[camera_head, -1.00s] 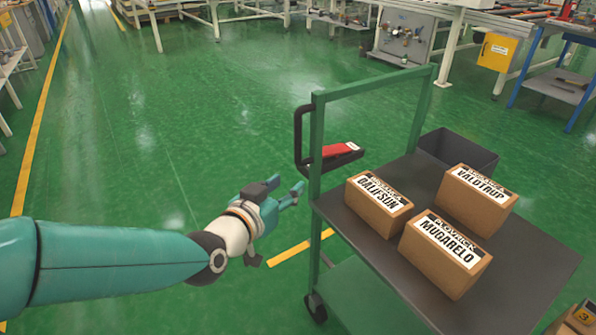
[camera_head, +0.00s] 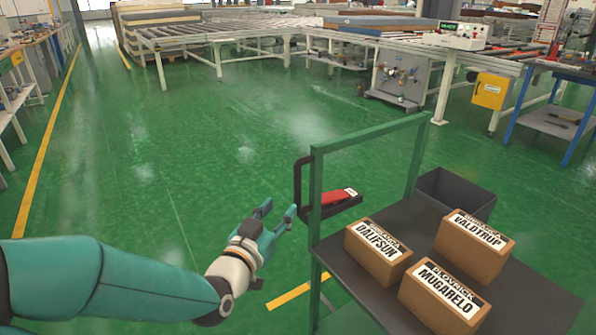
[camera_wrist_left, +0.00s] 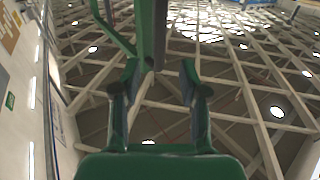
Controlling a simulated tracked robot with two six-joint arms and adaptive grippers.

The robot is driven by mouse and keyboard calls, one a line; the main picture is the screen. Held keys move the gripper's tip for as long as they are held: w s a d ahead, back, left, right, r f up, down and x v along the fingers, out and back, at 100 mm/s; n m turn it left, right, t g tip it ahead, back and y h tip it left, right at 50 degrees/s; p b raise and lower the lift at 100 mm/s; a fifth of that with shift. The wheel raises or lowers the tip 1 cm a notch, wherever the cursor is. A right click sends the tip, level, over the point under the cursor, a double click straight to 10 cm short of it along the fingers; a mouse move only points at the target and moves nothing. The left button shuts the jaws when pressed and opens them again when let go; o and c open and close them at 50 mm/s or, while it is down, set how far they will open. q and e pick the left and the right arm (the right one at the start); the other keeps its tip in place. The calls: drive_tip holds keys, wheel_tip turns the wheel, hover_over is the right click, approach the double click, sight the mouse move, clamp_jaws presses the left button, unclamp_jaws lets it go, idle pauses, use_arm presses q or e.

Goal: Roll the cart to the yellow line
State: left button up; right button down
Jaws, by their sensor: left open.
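The cart (camera_head: 545,300) has a green frame, a dark deck and a black handle (camera_head: 298,185) on its near-left post, and it stands at the right. Three labelled cartons ride on it: Dalifsun (camera_head: 378,252), Mugarelo (camera_head: 443,295) and Valdtrup (camera_head: 474,246). A short yellow line (camera_head: 300,290) lies on the floor by the cart's left post. A long yellow line (camera_head: 50,145) runs along the left. My left gripper (camera_head: 279,210) is open and empty, just left of the handle and post. In the wrist view a green post (camera_wrist_left: 152,40) shows ahead, between the fingertips. My right gripper is out of view.
A dark open bin (camera_head: 452,196) and a red device (camera_head: 335,198) are at the cart. Roller tables (camera_head: 225,35), a yellow box (camera_head: 489,91) and a blue-legged bench (camera_head: 555,115) stand behind. The green floor left of the cart is clear.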

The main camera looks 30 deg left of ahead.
sight(296, 187)
use_arm(q)
drive_tip(key=w+p, duration=0.1)
drive_tip(key=w, duration=0.2)
drive_tip(key=w+a+p, duration=0.1)
drive_tip(key=w, duration=0.3)
drive_tip(key=w+a+p, duration=0.1)
drive_tip(key=w+p, duration=0.1)
drive_tip(key=w, duration=0.1)
drive_tip(key=shift+w, duration=0.2)
drive_tip(key=shift+c, duration=0.3)
clamp_jaws()
